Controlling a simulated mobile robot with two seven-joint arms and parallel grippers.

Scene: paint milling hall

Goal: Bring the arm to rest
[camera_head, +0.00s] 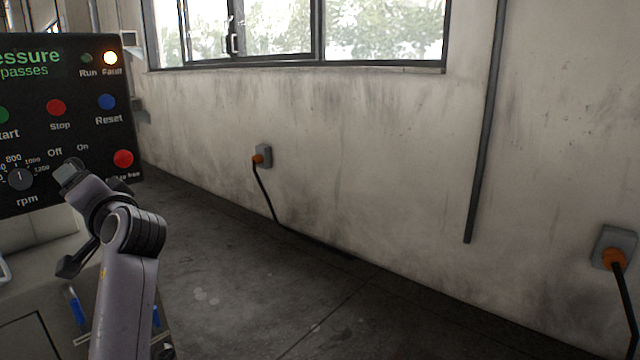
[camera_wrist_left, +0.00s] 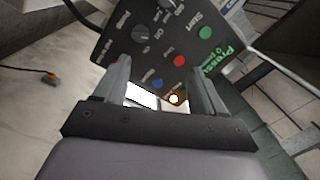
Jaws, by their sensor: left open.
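My left gripper (camera_head: 69,218) is open and empty in front of the lower right part of a black control panel (camera_head: 80,80); its arm rises from the bottom left. In the wrist view its two fingers (camera_wrist_left: 160,78) stand apart, with the panel (camera_wrist_left: 150,50) turned beyond them. The panel has a green start button (camera_head: 2,114), a red stop button (camera_head: 56,107), a blue reset button (camera_head: 106,102), an rpm knob (camera_head: 20,178) and a red button (camera_head: 123,158) at the lower right. The Fault lamp (camera_head: 110,58) glows; the Run lamp (camera_head: 87,58) is dark. The Off/On switch is largely hidden.
A stained wall (camera_head: 370,140) with a window (camera_head: 300,30) stands behind. Orange-plugged sockets (camera_head: 264,156) and (camera_head: 614,245) feed black cables. A dark pipe (camera_head: 485,120) runs down the wall. The concrete floor (camera_head: 250,300) right of my arm is clear. Blue-handled items (camera_head: 76,306) show beside my arm.

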